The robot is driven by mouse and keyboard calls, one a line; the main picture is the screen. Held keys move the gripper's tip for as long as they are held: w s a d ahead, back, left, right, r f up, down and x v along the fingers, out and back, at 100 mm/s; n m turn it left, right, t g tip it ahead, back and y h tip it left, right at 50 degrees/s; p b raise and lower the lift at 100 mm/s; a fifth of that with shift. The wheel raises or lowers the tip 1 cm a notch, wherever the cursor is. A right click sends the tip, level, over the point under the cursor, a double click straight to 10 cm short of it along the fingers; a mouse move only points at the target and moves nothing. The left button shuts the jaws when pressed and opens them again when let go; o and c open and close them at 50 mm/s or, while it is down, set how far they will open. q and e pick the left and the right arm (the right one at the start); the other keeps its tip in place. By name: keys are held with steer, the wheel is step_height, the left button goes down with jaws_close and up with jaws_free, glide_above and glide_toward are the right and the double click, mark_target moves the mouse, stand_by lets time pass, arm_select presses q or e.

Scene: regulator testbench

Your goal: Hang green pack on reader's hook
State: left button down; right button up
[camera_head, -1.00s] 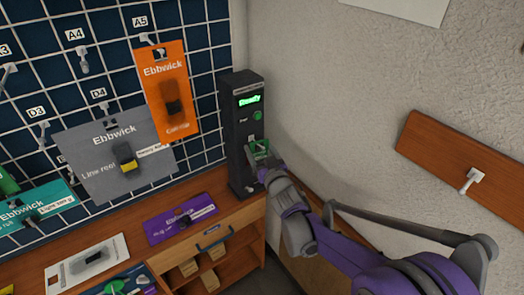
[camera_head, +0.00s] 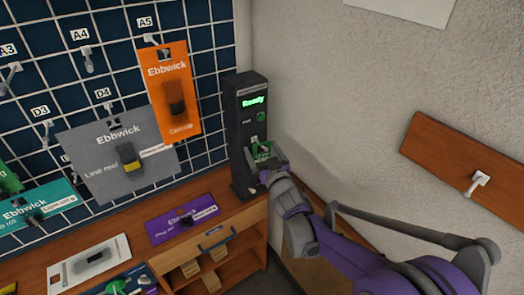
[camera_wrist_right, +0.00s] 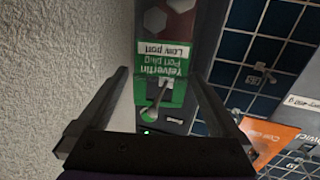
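The green pack (camera_head: 263,149), labelled "Port plug", is at the front of the dark reader (camera_head: 243,130), below its lit "Ready" display. In the right wrist view the green pack (camera_wrist_right: 172,62) appears upside down, and a pale metal hook (camera_wrist_right: 157,95) shows in front of its green end, seemingly through its hanging hole. My right gripper (camera_head: 265,163) is close in front of the pack. In the wrist view the fingers of my right gripper (camera_wrist_right: 160,75) are spread on either side of the pack, with gaps visible. My left gripper is out of view.
The grid board (camera_head: 205,60) at left holds an orange pack (camera_head: 174,85) and a grey pack (camera_head: 105,172), near the reader. A purple pack (camera_head: 182,218) lies on the wooden bench (camera_head: 227,200). The rough wall (camera_head: 330,110) is close on the right, bearing a wooden board (camera_head: 465,150) with a hook.

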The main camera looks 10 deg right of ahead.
steer(key=shift+s, duration=0.1)
steer(key=s+d+f+m+g+h+p, duration=0.1)
steer(key=s+d+g+h, duration=0.15)
steer(key=s, duration=0.85)
steer(key=s+d+f+m+g+h+p, duration=0.15)
steer(key=s+g, duration=0.25)
steer(key=s, duration=0.7)
steer(key=s+a+f+g+y+p, duration=0.1)
steer(key=s+f+g, duration=0.1)
steer(key=s, duration=0.5)
steer(key=s+a+f+n+g+y+p, duration=0.1)
steer(key=s+a+f+g, duration=0.1)
steer(key=s, duration=0.6)
steer(key=shift+f+g, duration=0.75)
steer(key=shift+g, duration=0.3)
